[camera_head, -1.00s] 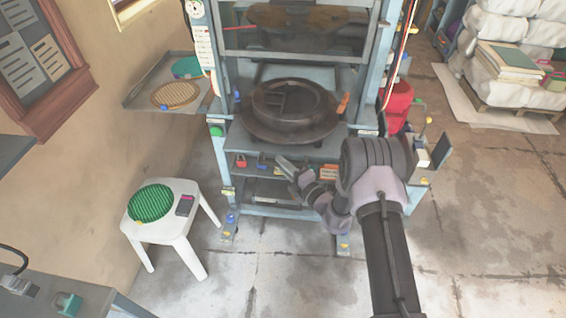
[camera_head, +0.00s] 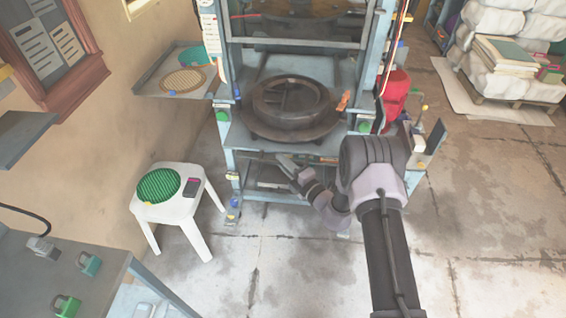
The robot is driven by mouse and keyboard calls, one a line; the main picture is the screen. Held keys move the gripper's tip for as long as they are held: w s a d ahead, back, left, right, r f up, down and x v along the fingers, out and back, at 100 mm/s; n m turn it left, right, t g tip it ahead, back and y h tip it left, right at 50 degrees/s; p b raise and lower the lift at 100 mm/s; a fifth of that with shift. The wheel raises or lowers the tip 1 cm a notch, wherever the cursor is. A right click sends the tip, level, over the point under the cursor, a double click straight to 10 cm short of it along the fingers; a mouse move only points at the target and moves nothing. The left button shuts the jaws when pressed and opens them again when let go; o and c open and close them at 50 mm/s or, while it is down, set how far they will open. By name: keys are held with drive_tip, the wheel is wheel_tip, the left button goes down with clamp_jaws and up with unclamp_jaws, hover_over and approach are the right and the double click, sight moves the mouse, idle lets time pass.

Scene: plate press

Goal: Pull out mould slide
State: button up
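The mould slide (camera_head: 243,143) is a grey plate low in the blue-grey press frame. It carries a dark round mould (camera_head: 290,101) with a wide flange. Bare grey surface shows behind the mould. My gripper (camera_head: 285,162) is at the slide's front edge, below the mould and a little left of my wrist. Its fingertips are small and partly hidden near that edge. I cannot tell whether they are closed on a handle.
A white stool (camera_head: 180,208) with a green round pad (camera_head: 159,185) stands to the left. A side shelf (camera_head: 150,82) holds round discs. A grey bench (camera_head: 50,265) is at lower left. A red object (camera_head: 393,98) is right of the press. Floor is clear at front right.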

idle(0.3)
drive_tip(key=p+v, duration=0.4)
drive_tip(key=v, duration=1.3)
drive_tip(key=shift+s+d, duration=0.15)
